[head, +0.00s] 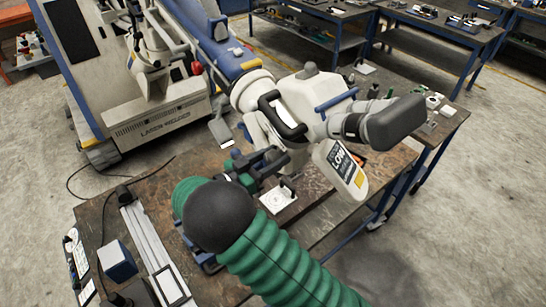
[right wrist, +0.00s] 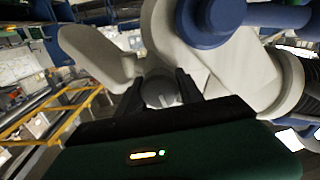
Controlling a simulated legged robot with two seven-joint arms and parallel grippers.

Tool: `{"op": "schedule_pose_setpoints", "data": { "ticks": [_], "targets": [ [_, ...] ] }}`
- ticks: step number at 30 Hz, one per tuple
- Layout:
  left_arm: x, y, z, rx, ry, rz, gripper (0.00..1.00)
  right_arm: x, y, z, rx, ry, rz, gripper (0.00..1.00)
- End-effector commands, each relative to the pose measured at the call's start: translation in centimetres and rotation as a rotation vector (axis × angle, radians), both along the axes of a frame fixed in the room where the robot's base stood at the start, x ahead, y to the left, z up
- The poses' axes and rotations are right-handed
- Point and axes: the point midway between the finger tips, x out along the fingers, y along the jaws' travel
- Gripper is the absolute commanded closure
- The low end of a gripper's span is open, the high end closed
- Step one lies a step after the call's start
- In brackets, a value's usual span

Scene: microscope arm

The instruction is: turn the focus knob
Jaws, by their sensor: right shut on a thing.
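The microscope head (head: 300,95) is white with blue handles, a black loop grip and a dark grey eyepiece end (head: 395,122); it hangs over the workbench. My right gripper (head: 278,160) reaches up to its underside from the lower left. The knob sits against the white housing (right wrist: 225,70). In the head view the gripper and housing hide the knob. My left gripper is not in view.
The worn workbench (head: 330,205) lies below, with a white square plate (head: 278,198), a metal rail (head: 150,240) and a blue-and-white box (head: 117,260) on it. A laser machine (head: 150,110) stands behind at left. More benches (head: 440,35) are at the back right.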

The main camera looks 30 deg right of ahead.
Motion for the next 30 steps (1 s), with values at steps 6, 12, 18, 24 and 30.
{"op": "schedule_pose_setpoints", "data": {
  "ticks": [6, 12, 18, 24, 30],
  "targets": [
    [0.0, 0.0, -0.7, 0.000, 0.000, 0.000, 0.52, 0.0, 0.1, -0.2, 0.003, -0.040, 0.001, 0.97],
    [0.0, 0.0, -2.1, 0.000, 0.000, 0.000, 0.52, 0.0, 0.2, -0.5, 0.013, -0.147, 0.002, 0.97],
    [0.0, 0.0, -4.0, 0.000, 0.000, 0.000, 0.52, 0.0, 0.3, -0.6, 0.024, -0.298, 0.004, 0.97],
    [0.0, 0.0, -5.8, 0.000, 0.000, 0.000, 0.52, 0.0, 0.3, -0.6, 0.036, -0.443, 0.003, 0.97],
    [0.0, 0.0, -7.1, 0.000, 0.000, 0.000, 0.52, 0.0, 0.4, -0.5, 0.045, -0.550, 0.005, 0.97]
  ]
}}
